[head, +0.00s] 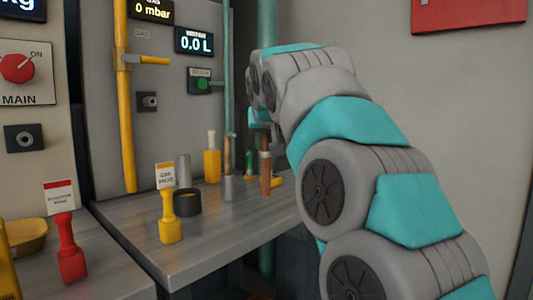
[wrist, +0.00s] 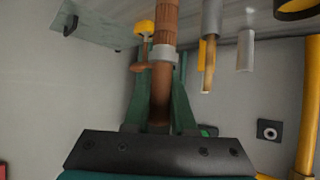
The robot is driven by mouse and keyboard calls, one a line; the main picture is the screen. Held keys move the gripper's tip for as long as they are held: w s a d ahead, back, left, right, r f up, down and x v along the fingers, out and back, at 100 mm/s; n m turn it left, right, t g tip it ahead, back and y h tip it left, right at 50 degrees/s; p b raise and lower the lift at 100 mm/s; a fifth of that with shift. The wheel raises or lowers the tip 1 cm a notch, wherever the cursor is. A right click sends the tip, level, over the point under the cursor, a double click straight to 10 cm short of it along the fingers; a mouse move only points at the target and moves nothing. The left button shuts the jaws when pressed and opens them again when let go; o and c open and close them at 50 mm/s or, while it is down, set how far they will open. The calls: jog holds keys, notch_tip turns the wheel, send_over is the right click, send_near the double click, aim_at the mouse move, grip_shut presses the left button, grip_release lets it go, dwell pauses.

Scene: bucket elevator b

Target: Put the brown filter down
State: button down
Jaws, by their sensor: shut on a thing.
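The brown filter (head: 265,174) is a slim upright rod with a grey band, over the right part of the grey bench top (head: 200,240). In the wrist view the filter (wrist: 163,22) runs up from between the dark green fingers of my gripper (wrist: 160,100). My gripper is shut on it. In the head view the fingers are mostly hidden by my arm and the filter. The filter's lower end is at or just above the bench; I cannot tell whether it touches.
Close left of the filter stands a metal cylinder (head: 230,186); a green item (head: 249,163) stands behind. The bench's front middle is clear.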

jog(key=w+f+p, duration=0.1)
jog(key=w, duration=0.5)
jog(key=shift+w+d, duration=0.15)
jog(key=shift+w, duration=0.25)
jog(key=shift+f, duration=0.1)
jog(key=shift+f, duration=1.55)
jog(key=shift+f, duration=0.2)
jog(key=c, duration=0.7)
grip_release()
jog(key=shift+c, duration=0.2)
jog(key=shift+r, duration=0.1)
